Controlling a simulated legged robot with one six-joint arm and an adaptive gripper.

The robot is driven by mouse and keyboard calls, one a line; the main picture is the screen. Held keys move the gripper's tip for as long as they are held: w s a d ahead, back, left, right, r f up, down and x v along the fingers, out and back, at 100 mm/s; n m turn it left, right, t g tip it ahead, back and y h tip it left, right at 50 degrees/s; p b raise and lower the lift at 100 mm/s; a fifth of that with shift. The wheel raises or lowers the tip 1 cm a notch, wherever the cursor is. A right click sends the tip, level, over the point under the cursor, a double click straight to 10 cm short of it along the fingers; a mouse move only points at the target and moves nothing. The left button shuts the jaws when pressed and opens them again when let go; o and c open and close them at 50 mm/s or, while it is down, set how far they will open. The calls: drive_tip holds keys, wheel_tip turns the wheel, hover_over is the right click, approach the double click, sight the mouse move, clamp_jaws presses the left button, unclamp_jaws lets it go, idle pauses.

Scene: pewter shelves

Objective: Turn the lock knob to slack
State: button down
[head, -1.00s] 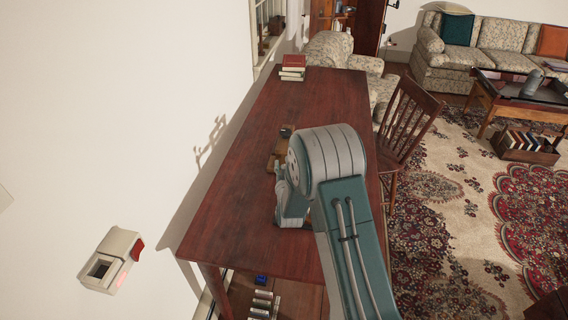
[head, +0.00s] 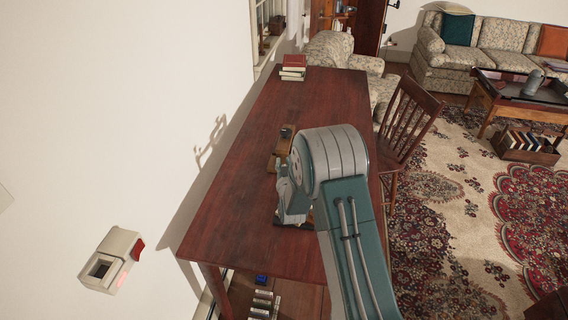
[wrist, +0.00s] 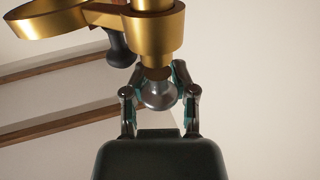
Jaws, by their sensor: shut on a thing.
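In the wrist view a brass fitting (wrist: 154,25) with a side arm fills the top of the picture. Below its collar is a rounded grey metal knob (wrist: 158,95), which looks like the lock knob. My gripper (wrist: 159,76) is shut on this knob, one finger on each side. A dark handle (wrist: 118,48) hangs from the brass side arm, left of the fingers. In the head view a wooden part with a dark top (head: 286,133) shows on the table beyond my arm; my arm hides the fingertips and knob there.
The fitting stands on a long red-brown table (head: 240,185). Books (head: 292,73) are stacked at its far end. A wooden chair (head: 408,112) stands at its right side, close to my arm. A white wall with a box (head: 110,262) is at the left.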

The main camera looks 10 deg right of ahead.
drive_tip(key=shift+a+f+n+y, duration=0.1)
drive_tip(key=shift+n+y, duration=1.4)
drive_tip(key=shift+y, duration=0.9)
drive_tip(key=shift+s+a+n+g+y, duration=0.2)
drive_tip(key=shift+n+g+y, duration=1.95)
drive_tip(key=shift+y, duration=0.2)
drive_tip(key=shift+s+a+n+g+y, duration=0.2)
drive_tip(key=shift+n+g+y, duration=1.95)
drive_tip(key=shift+y, duration=0.25)
drive_tip(key=shift+s+a+n+g+y, duration=0.2)
drive_tip(key=shift+n+g+y, duration=1.95)
drive_tip(key=shift+y, duration=0.2)
drive_tip(key=c, duration=0.8)
unclamp_jaws()
drive_tip(key=shift+a, duration=0.1)
drive_tip(key=shift+o, duration=0.2)
